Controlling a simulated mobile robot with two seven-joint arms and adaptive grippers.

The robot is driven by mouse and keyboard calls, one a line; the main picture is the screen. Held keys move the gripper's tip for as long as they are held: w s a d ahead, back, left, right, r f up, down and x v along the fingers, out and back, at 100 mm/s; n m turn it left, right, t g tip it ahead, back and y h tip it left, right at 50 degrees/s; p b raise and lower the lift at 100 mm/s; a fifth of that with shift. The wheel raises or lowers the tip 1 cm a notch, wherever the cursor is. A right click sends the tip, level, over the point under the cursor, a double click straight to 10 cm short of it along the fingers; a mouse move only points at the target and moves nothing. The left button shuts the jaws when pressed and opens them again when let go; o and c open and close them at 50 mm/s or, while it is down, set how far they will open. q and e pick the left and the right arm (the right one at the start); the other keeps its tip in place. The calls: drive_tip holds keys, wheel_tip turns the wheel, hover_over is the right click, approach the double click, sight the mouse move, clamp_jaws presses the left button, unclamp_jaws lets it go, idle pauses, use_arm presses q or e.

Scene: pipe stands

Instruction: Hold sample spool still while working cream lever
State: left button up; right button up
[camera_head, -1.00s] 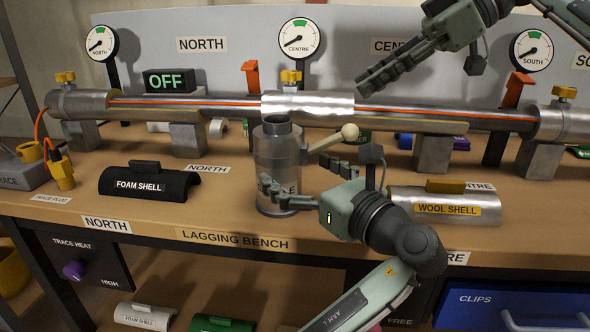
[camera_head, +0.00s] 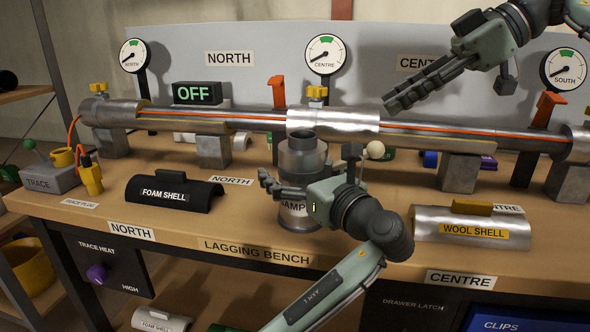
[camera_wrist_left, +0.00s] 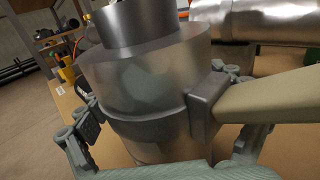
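The sample spool (camera_head: 303,160) is a grey metal cylinder with a narrower neck, upright on the bench below the centre of the pipe. Its cream lever shows as a round knob (camera_head: 375,150) at its right. In the left wrist view the lever (camera_wrist_left: 270,98) runs right from a bracket on the spool (camera_wrist_left: 150,85). My left gripper (camera_head: 318,180) has its fingers spread apart, one on each side of the spool; I cannot tell whether they touch it. My right gripper (camera_head: 425,85) is raised above the pipe at upper right, empty, its fingers overlapping in this view.
The pipe (camera_head: 250,122) runs behind the spool on grey supports. A black foam shell (camera_head: 172,195) lies left and a silver wool shell (camera_head: 472,228) lies right, near the left forearm. Gauges stand behind. Some bench front between foam shell and spool is clear.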

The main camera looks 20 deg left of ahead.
use_arm(q)
drive_tip(key=c, duration=1.5)
drive_tip(key=o, duration=0.8)
drive_tip(key=c, duration=0.6)
drive_tip(key=shift+c, duration=0.2)
use_arm(e)
drive_tip(key=shift+c, duration=0.4)
